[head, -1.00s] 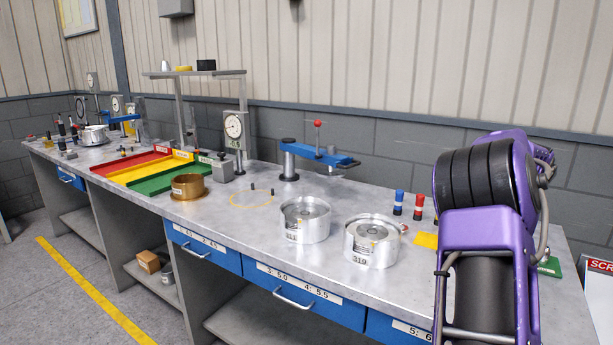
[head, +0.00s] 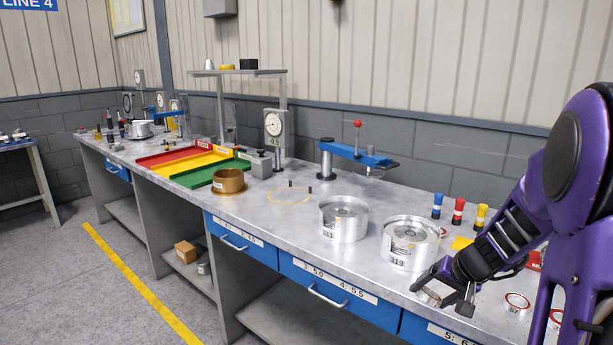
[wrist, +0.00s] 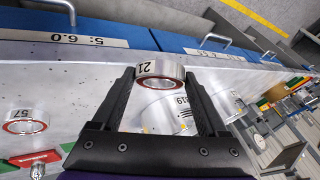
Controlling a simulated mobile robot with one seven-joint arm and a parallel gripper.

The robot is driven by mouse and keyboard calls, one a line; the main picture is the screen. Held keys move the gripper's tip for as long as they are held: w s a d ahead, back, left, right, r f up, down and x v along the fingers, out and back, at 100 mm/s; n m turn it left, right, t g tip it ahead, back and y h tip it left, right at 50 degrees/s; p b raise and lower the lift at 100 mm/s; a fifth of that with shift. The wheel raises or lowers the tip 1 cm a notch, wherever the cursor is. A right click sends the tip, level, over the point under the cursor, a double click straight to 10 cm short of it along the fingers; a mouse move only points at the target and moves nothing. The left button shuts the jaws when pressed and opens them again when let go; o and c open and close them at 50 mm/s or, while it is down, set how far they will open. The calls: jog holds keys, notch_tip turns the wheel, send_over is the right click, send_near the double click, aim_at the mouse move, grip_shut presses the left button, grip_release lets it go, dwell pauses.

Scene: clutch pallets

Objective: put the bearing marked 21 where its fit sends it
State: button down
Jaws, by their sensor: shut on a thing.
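The bearing marked 21 (wrist: 160,72), a silver ring with a red inner face, is between the fingers of my gripper (wrist: 160,75) in the wrist view. My gripper is shut on it, its mark facing the camera. In the head view my gripper (head: 447,296) is at the right, over the bench front edge, near the housing marked 319 (head: 408,252). That silver housing also shows in the wrist view (wrist: 160,118), beyond the bearing. A second silver housing (head: 343,226) stands to its left; its number is hard to read.
Red (head: 165,157), yellow (head: 190,164) and green (head: 205,174) trays lie further left, with a brass cup (head: 228,188) in front. A blue clamp arm (head: 360,156) stands behind the housings. A bearing marked 57 (wrist: 25,125) and other bearings lie at the right. Blue drawers line the front.

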jog(key=s+a+f+n+g+y, duration=0.1)
jog(key=a+f+n, duration=0.1)
jog(key=a, duration=0.5)
jog(key=a+f+n+g+y, duration=0.1)
jog(key=a+f+n, duration=0.2)
jog(key=a, duration=0.4)
jog(key=shift+s+a+n+y, duration=0.3)
jog(key=shift+s+a+n, duration=0.1)
jog(key=shift+n, duration=0.3)
